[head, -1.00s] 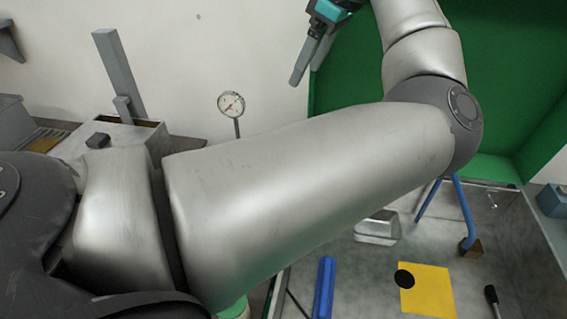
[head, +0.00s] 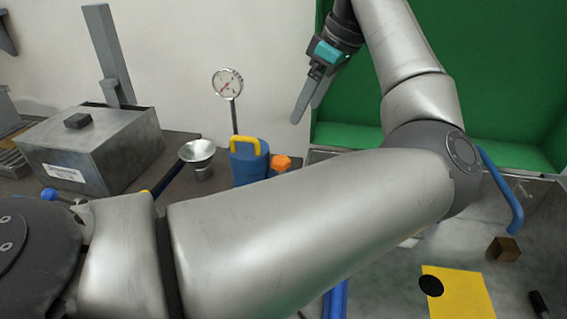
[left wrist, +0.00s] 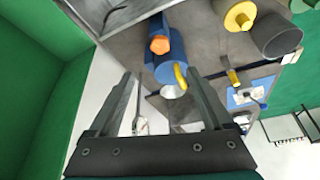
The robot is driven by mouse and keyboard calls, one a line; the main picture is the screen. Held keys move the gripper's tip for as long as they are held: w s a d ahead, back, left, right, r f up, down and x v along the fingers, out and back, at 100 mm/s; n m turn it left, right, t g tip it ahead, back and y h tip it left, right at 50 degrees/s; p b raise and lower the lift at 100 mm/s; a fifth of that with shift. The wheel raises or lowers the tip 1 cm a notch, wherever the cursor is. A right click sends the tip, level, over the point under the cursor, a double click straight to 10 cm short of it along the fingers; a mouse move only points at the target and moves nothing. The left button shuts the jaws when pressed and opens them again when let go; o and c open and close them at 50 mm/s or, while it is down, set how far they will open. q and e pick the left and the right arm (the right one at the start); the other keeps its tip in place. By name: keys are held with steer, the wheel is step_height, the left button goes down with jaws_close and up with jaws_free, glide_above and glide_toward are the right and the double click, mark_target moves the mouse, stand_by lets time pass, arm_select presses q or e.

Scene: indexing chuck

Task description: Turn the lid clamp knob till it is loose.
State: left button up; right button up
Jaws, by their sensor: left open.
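A blue canister (head: 246,166) with a yellow handle (head: 244,145) stands on the bench beyond my left forearm. An orange knob (head: 281,163) sticks out at its right side and appears to be the lid clamp knob. My left gripper (head: 307,104) is open and empty, above and to the right of the canister, apart from it. In the left wrist view the orange knob (left wrist: 160,45) and the blue canister (left wrist: 170,68) show beyond and between the open fingers (left wrist: 158,78). The canister's lower part is hidden by my forearm in the head view. My right gripper is not seen.
A dial gauge (head: 228,83) on a stem rises behind the canister. A metal funnel (head: 198,155) and a grey lidded box (head: 92,150) stand left of it. Green panels (head: 430,125) close off the right-hand side. A yellow sheet (head: 462,298) lies at lower right.

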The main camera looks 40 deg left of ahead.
arm_select(q)
steer(key=b, duration=0.1)
glide_toward(281, 160)
steer(key=f, duration=0.2)
steer(key=x, duration=0.2)
steer(key=a+b+x, duration=0.1)
steer(key=x, duration=0.2)
steer(key=shift+a+f, duration=0.25)
steer(key=shift+f, duration=0.25)
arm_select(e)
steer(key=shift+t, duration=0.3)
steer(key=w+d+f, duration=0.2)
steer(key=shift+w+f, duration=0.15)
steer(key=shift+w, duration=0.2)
arm_select(q)
steer(key=c, duration=0.6)
jaws_close()
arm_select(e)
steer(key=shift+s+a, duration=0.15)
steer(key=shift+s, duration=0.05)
